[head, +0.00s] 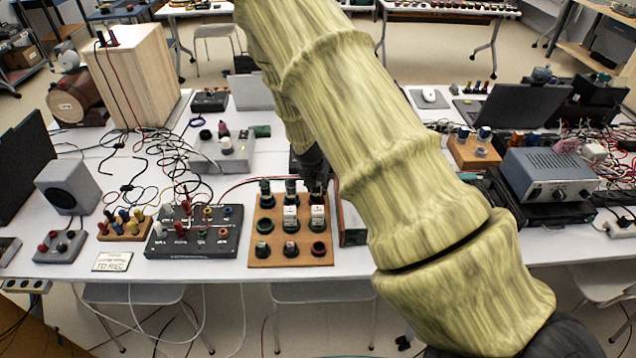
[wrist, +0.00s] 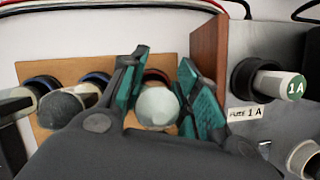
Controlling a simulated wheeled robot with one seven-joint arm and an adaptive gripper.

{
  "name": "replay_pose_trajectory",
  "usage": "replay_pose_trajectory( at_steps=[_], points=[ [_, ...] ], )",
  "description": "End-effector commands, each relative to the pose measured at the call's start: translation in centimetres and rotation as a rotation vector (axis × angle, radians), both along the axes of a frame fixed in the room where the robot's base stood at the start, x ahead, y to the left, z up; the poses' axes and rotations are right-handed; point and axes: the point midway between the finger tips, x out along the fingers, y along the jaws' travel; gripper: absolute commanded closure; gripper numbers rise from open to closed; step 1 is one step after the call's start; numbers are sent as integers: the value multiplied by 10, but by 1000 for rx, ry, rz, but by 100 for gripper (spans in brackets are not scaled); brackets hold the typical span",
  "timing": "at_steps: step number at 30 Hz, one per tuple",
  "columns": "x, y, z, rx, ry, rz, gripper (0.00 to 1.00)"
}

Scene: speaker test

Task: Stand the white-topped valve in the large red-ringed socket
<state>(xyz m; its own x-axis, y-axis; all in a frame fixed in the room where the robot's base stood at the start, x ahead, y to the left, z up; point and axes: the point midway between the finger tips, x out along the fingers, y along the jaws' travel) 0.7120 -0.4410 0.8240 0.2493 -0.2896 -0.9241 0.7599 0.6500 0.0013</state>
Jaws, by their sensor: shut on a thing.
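In the wrist view, my gripper (wrist: 162,82) has its teal-padded fingers on both sides of the white-topped valve (wrist: 157,106), whose round pale top faces the camera. A reddish ring (wrist: 155,75) shows just behind the valve, at the right end of the wooden board (wrist: 170,67). I cannot tell whether the valve's lower end is in that socket or above it. In the head view, my dark gripper (head: 311,170) points down at the back right of the wooden board (head: 277,257); the valve is not clear there. A red-ringed socket (head: 319,248) shows at the board's front right.
Other dark and white-capped pieces stand in the board's rows, with a grey-topped one (wrist: 60,110) close left of my fingers. A brown-sided box (head: 350,222) stands close right; its panel has a fuse holder (wrist: 268,80). A black panel (head: 165,240) is left.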

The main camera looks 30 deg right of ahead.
Motion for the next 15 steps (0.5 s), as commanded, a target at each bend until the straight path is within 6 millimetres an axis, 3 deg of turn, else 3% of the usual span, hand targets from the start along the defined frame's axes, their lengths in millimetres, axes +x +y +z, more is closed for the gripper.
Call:
replay_pose_trajectory(
  at_steps=[15],
  points=[
    [0,0,-6,0,0,1,93]
  ],
)
